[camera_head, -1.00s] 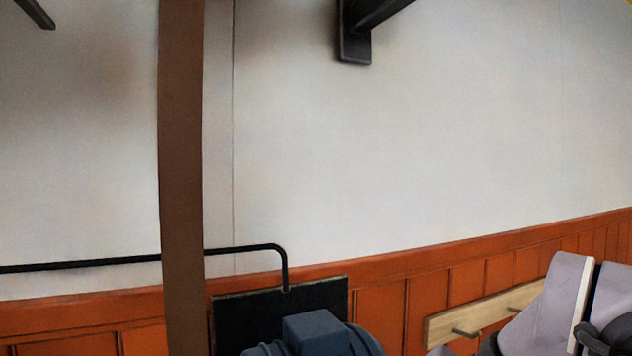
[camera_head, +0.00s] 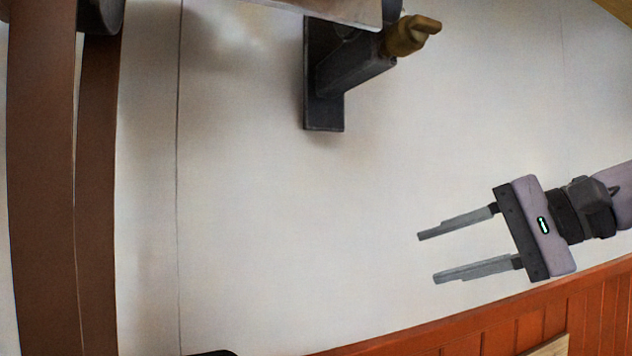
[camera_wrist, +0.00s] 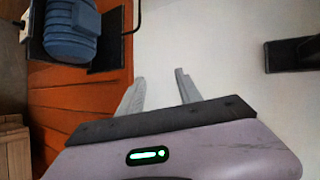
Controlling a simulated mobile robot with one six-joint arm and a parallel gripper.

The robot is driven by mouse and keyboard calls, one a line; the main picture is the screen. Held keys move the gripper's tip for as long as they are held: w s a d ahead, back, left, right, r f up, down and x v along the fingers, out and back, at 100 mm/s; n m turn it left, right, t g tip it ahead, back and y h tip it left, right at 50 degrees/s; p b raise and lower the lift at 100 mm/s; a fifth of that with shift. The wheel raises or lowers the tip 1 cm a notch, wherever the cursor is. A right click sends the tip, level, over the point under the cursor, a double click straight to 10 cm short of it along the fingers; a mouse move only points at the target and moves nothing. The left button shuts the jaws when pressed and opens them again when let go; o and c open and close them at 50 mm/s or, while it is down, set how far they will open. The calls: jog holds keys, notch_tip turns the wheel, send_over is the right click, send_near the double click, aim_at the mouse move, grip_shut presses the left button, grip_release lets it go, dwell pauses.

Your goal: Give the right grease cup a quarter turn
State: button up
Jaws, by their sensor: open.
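A brass-coloured fitting with a flat winged top (camera_head: 408,36) sits at the right end of a dark wall bracket, near the top of the head view. It looks like a grease cup; I cannot tell from these frames whether it is the right one. My gripper (camera_head: 427,258) is below it and slightly to the right, well apart, with its fingers pointing left. The fingers are open and empty, and also show in the wrist view (camera_wrist: 160,76). The cup does not show in the wrist view.
The dark wall bracket (camera_head: 323,85) carries a shaft assembly cut off at the top. Brown upright belts or posts (camera_head: 97,200) stand at the left. A blue motor (camera_wrist: 70,32) shows in the wrist view. The pale wall between gripper and bracket is clear.

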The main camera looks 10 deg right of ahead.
jog(key=s+d+r+y+p, duration=0.1)
jog(key=s+d+r+p, duration=0.1)
jog(key=r, duration=0.4)
jog(key=s+d+r+y+p, duration=0.1)
jog(key=r+p, duration=0.2)
jog(key=r, duration=0.3)
jog(key=s+d+r+y+p, duration=0.1)
jog(key=s+d+r+p, duration=0.1)
jog(key=r, duration=0.5)
jog(key=n+y+p, duration=0.2)
jog(key=n+p, duration=0.1)
jog(key=p, duration=0.1)
send_near(417, 26)
jog(key=p+x, duration=0.2)
jog(key=x, duration=0.2)
jog(key=p+x, duration=0.2)
jog(key=x, duration=0.2)
jog(key=w+p+x, duration=0.1)
jog(key=p+x, duration=0.1)
jog(key=x, duration=0.2)
jog(key=shift+d+r, duration=0.1)
jog(key=shift+r, duration=0.2)
grip_shut()
